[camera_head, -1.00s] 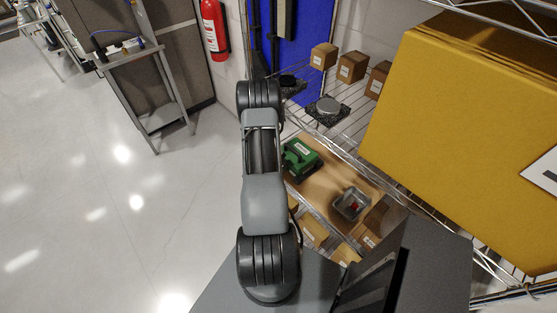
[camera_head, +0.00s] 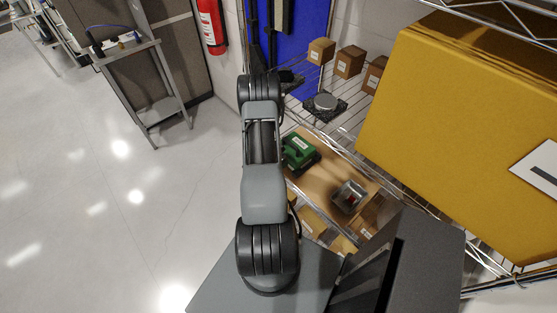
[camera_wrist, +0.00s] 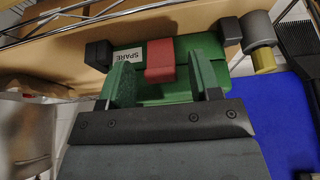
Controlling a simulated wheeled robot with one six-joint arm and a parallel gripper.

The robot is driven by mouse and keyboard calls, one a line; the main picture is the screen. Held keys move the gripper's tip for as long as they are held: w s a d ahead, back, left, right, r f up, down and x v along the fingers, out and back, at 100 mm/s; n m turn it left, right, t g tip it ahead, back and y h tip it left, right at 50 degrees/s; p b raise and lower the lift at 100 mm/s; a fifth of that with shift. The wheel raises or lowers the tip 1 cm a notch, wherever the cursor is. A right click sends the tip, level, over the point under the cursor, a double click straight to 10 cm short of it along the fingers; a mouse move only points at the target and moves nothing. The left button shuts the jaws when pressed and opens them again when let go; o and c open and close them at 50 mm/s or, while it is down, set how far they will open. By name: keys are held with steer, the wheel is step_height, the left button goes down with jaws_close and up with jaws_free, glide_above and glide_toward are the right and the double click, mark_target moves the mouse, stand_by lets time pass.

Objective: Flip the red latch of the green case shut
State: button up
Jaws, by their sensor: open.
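The green case (camera_head: 299,151) sits on a brown board on the wire rack, right of my arm in the head view. In the wrist view the case (camera_wrist: 215,50) fills the upper middle, with a white SPARE label (camera_wrist: 127,58). Its red latch (camera_wrist: 160,58) is beside the label; I cannot tell whether it is fully closed. My gripper (camera_wrist: 158,62) is open, with one finger on each side of the latch in the picture and nothing held. Whether it touches the latch or case is unclear. The head view hides the fingers behind my arm.
A clear bin (camera_head: 349,196) with something red inside stands on the brown board (camera_head: 322,179). A large yellow box (camera_head: 450,130) fills the right. Small cartons (camera_head: 349,62) and a round silver item (camera_head: 325,102) sit on the wire shelf. Open floor lies left.

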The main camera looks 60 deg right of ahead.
steer(key=v, duration=1.3)
steer(key=shift+r, duration=0.4)
steer(key=shift+a, duration=0.1)
